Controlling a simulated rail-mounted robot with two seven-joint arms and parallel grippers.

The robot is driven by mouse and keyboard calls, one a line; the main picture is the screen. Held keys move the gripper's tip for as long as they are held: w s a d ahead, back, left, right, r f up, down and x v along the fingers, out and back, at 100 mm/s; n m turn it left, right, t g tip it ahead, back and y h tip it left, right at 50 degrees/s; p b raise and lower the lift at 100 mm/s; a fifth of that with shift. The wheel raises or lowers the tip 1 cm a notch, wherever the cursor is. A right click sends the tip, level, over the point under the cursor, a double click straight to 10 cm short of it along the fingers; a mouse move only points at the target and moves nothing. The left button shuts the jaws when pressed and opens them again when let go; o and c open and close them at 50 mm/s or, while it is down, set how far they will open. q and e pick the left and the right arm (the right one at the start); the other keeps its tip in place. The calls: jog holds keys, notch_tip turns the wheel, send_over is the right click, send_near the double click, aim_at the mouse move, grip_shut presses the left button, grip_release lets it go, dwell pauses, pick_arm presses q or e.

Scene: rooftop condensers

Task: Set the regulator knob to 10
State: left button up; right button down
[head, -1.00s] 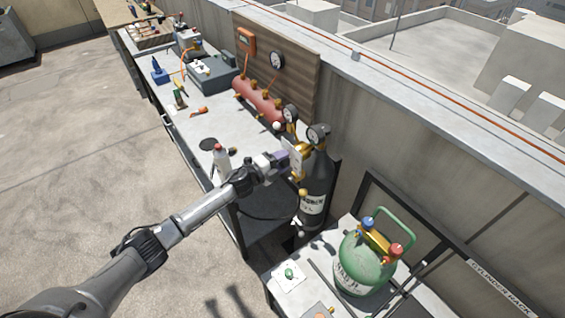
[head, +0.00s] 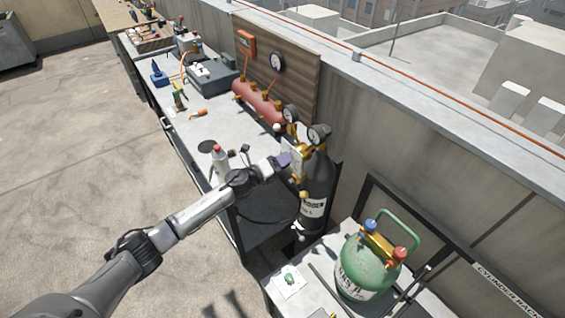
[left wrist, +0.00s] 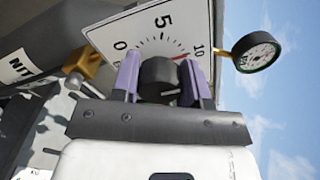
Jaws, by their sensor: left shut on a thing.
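The regulator knob (left wrist: 157,74) is a dark round knob in front of a white dial plate (left wrist: 160,22) marked 0, 5 and 10. A red pointer line beside the knob points right, close to the 10. My left gripper (left wrist: 160,82) is shut on the knob, with one purple finger on each side. In the head view my left gripper (head: 288,160) is at the regulator (head: 301,158) on top of the dark cylinder (head: 318,180). The fingers hide part of the dial. My right gripper is not in view.
A round gauge (left wrist: 256,52) stands right of the dial. A green tank (head: 366,265) with red and blue knobs stands on the nearer bench. A white bottle (head: 220,160) stands near my left forearm. The parapet wall (head: 400,150) runs behind the cylinder.

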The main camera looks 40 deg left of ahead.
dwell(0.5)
pick_arm(q)
jog(key=o, duration=0.9)
jog(key=shift+o, duration=0.2)
jog(key=v, duration=1.3)
jog(key=shift+s, duration=0.35)
jog(key=shift+a, duration=0.15)
